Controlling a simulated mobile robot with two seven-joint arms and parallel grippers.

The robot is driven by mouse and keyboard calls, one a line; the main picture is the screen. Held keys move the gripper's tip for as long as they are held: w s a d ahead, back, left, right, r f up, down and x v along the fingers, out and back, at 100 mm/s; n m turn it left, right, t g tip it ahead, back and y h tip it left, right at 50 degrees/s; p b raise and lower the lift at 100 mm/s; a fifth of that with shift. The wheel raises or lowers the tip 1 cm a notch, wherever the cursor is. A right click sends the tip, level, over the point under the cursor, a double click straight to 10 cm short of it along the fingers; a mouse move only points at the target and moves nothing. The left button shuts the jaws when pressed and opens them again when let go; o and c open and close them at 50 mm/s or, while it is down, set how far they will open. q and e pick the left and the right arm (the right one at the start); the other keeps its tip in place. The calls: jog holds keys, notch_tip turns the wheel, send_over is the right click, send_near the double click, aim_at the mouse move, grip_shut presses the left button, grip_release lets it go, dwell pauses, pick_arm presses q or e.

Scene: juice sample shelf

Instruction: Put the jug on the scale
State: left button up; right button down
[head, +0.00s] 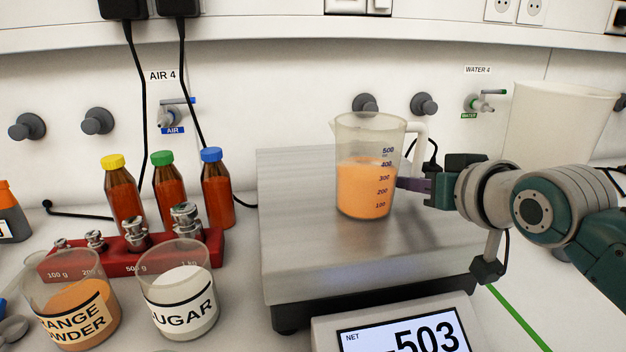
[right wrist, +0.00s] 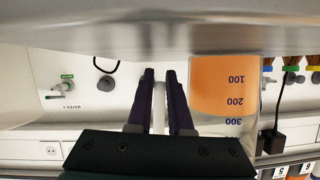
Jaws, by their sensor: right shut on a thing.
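The clear jug (head: 368,190), with orange liquid up to roughly the 400 mark, is upright over the scale's metal plate (head: 300,230). Its base appears at the plate surface, but I cannot tell for sure whether it touches. The scale's display (head: 405,335) shows a dash and 503, cut off by the lower picture edge. My right gripper (head: 412,184) comes in from the right and is shut on the jug's handle. In the right wrist view its fingers (right wrist: 160,105) close around the handle, beside the upside-down jug (right wrist: 222,90). My left gripper is out of view.
Left of the scale stand a red weight rack (head: 75,264), a sugar beaker (head: 180,300) and an orange powder beaker (head: 72,310). Several brown bottles (head: 168,185) stand behind the rack. A large whitish container (head: 560,125) is at the back right. The plate's left part is clear.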

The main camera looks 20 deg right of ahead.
dwell(0.3)
jog(key=c, duration=1.2)
grip_release()
jog(key=shift+f, duration=0.2)
jog(key=shift+c, duration=0.2)
jog(key=o, duration=0.4)
jog(key=shift+r, duration=0.1)
